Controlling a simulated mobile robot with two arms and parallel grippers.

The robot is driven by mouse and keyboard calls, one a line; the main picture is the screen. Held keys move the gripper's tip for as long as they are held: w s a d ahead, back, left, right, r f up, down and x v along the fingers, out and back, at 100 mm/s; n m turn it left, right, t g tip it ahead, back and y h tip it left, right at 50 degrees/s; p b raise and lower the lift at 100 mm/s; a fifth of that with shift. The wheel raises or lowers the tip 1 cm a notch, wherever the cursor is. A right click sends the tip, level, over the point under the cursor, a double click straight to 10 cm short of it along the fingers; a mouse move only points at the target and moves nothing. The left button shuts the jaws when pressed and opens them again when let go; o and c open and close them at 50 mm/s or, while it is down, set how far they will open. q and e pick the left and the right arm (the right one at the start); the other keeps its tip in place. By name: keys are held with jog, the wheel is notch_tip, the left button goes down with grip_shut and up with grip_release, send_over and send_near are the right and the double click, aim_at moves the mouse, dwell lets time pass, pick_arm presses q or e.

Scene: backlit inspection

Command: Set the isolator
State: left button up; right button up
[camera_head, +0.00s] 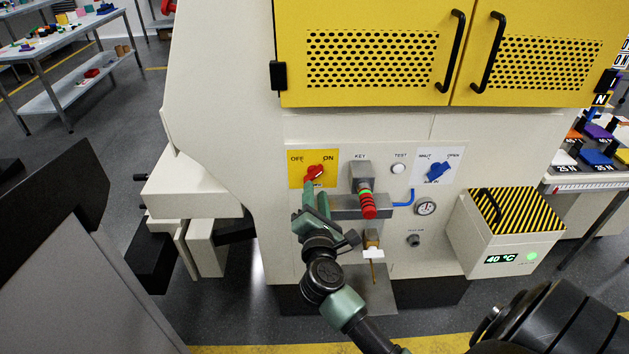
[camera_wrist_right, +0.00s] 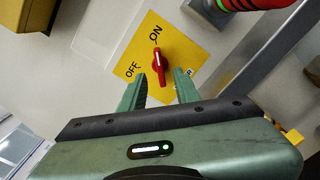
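The isolator is a red rotary handle (camera_head: 316,171) on a yellow plate (camera_head: 297,181) marked OFF and ON, on the cream machine's front panel. The handle's narrow end points toward ON. My right gripper (camera_head: 315,190) is open just in front of the plate. In the right wrist view, the handle (camera_wrist_right: 159,64) shows centred beyond and between the two spread fingertips (camera_wrist_right: 160,77), with visible gaps on both sides. I see no contact. My left gripper is not in view.
Right of the plate are a key block (camera_head: 361,175) with a red-and-green striped cylinder (camera_head: 367,202), a white test button (camera_head: 398,169) and a blue knob (camera_head: 438,171). A grey bar (camera_head: 343,206) crosses below. A striped-top box (camera_head: 510,236) reads 40 °C. Yellow cabinet doors (camera_head: 365,95) are above.

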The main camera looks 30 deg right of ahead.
aim_at(314, 178)
jog(key=x, duration=0.5)
jog(key=shift+w+d, duration=0.15)
jog(key=shift+w, duration=0.2)
grip_shut()
